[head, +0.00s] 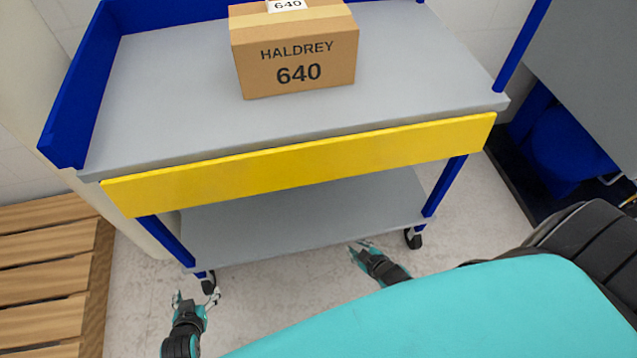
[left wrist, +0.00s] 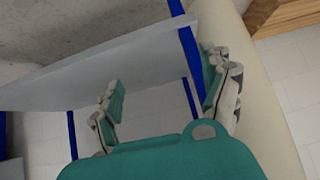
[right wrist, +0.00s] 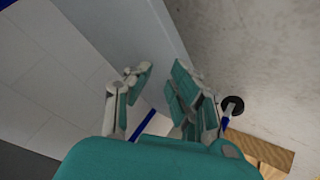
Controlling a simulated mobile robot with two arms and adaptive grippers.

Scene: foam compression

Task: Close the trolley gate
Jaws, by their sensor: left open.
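The trolley gate (head: 300,165) is a long yellow panel along the near edge of the trolley's grey top shelf (head: 180,85). It hangs below the shelf surface, so that side of the shelf is open. My left gripper (head: 191,296) is low, below the gate's left part near a front caster, apart from the gate. In the left wrist view (left wrist: 165,95) its fingers are spread and empty. My right gripper (head: 361,247) is low by the lower shelf (head: 310,215), below the gate. In the right wrist view (right wrist: 162,78) its fingers are apart with nothing between them.
A cardboard box (head: 295,55) marked HALDREY 640 stands on the top shelf, back from the gate. A blue side wall (head: 80,90) rises at the shelf's left. A wooden slatted pallet (head: 45,265) lies at left. A dark platform with blue parts (head: 560,145) stands at right.

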